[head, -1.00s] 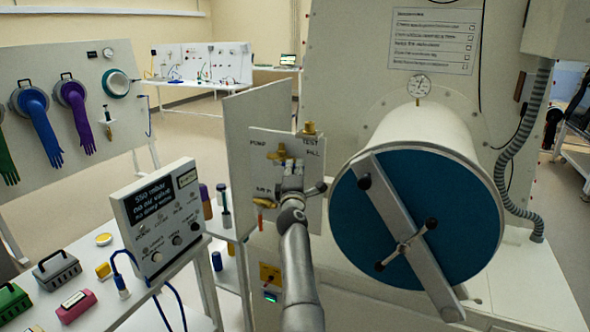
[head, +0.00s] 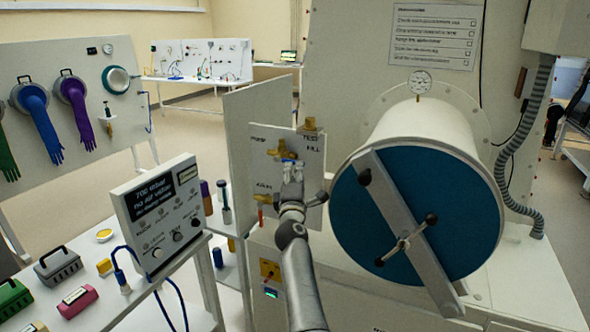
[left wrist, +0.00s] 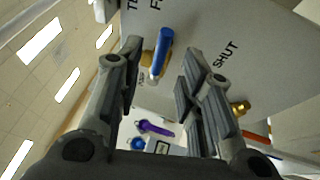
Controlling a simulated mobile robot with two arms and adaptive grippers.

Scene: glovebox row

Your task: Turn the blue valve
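The blue valve handle (left wrist: 163,45) shows in the left wrist view, on a brass fitting on the pale valve panel. My left gripper (left wrist: 163,62) is open, with one finger on each side of the handle's line. I cannot tell whether either finger touches it. In the head view, my left gripper (head: 291,182) is in front of the valve panel (head: 262,172), below the TEST and FILL labels. My right gripper is not in view.
A large drum with a blue door (head: 400,235) and a crossbar stands close to the right of my left arm. A control box (head: 160,215) with a text screen stands at the left. Brass fittings (head: 283,150) and a red-tipped lever (head: 261,214) surround the gripper on the panel.

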